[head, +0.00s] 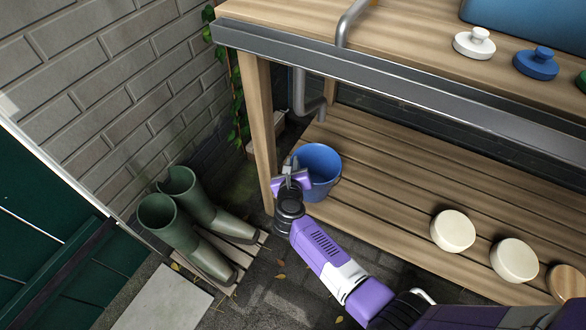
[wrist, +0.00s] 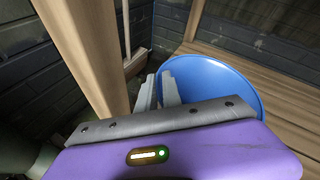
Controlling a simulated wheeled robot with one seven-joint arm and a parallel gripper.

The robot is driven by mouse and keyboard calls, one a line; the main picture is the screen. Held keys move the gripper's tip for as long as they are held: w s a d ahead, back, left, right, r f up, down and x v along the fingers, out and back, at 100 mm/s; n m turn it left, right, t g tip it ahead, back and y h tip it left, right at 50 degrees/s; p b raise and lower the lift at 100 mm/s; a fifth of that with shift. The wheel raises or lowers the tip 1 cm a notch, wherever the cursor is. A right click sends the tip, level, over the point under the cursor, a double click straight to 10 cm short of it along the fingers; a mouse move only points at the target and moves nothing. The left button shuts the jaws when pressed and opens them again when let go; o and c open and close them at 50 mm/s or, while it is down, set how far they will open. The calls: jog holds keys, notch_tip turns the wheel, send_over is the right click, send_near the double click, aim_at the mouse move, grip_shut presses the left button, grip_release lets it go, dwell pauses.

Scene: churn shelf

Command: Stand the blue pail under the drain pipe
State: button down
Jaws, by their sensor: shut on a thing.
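The blue pail (head: 322,160) is upright or nearly so at the left front end of the lower shelf, just right of the front leg. I cannot tell whether its bottom touches the boards. My gripper (head: 290,168) is shut on the pail's near left rim. In the wrist view the fingers of my gripper (wrist: 160,88) pinch the rim of the pail (wrist: 220,80), and its inside looks empty. The grey drain pipe (head: 299,92) comes down under the upper top and bends right, behind and above the pail. Its outlet end is near the back leg.
The wooden front leg (head: 259,125) stands close to the left of my gripper. Green boots (head: 185,225) stand on a slatted board at left. Pale round lids (head: 452,230) lie on the lower shelf (head: 385,190) at right. The boards between are clear.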

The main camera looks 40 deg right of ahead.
jog(key=shift+f, duration=0.4)
jog(key=shift+r, duration=0.1)
jog(key=c, duration=1.5)
grip_release()
